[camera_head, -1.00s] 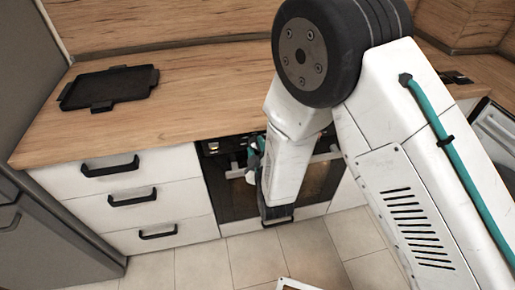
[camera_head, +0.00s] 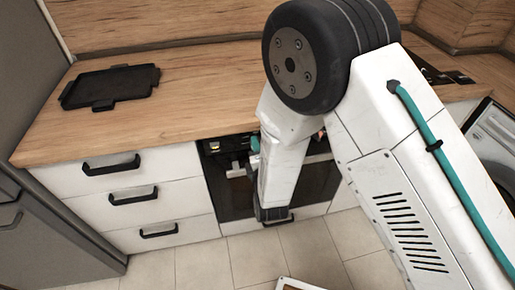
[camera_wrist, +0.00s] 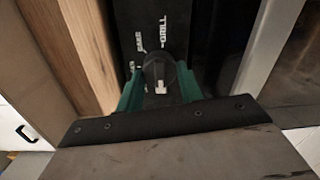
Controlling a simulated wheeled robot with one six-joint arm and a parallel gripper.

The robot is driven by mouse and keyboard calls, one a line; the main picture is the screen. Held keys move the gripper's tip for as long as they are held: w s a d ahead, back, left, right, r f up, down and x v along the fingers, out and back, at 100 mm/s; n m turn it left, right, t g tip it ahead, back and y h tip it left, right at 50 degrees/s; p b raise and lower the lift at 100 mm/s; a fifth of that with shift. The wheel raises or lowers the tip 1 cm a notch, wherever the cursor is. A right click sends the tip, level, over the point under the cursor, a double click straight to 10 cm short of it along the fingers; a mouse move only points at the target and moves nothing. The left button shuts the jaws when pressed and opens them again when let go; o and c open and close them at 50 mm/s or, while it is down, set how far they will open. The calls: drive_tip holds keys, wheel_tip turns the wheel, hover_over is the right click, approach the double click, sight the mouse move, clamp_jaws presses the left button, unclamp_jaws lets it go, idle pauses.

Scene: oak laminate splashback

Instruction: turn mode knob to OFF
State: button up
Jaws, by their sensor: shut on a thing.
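The mode knob (camera_wrist: 157,72) is a dark round knob on the oven's black control panel (camera_wrist: 208,28), seen in the wrist view. White lettering around it reads BAKE and GRILL, with other marks too small or covered to read. My gripper (camera_wrist: 160,88) has its green fingers on either side of the knob and is shut on it. In the head view the oven (camera_head: 228,188) stands under the counter, and my arm hides the knob and most of the gripper.
The oak counter (camera_head: 200,85) runs above the oven, with a black tray (camera_head: 110,86) at its left. White drawers (camera_head: 130,190) with black handles are left of the oven. A white front-loading appliance (camera_head: 495,135) stands at the right. The tiled floor ahead looks mostly clear.

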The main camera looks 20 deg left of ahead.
drive_tip(key=shift+n, duration=0.9)
drive_tip(key=o, duration=1)
drive_tip(key=shift+s, duration=0.1)
drive_tip(key=v, duration=0.7)
drive_tip(key=shift+s+d, duration=0.15)
drive_tip(key=shift+s, duration=0.05)
drive_tip(key=shift+f, duration=0.1)
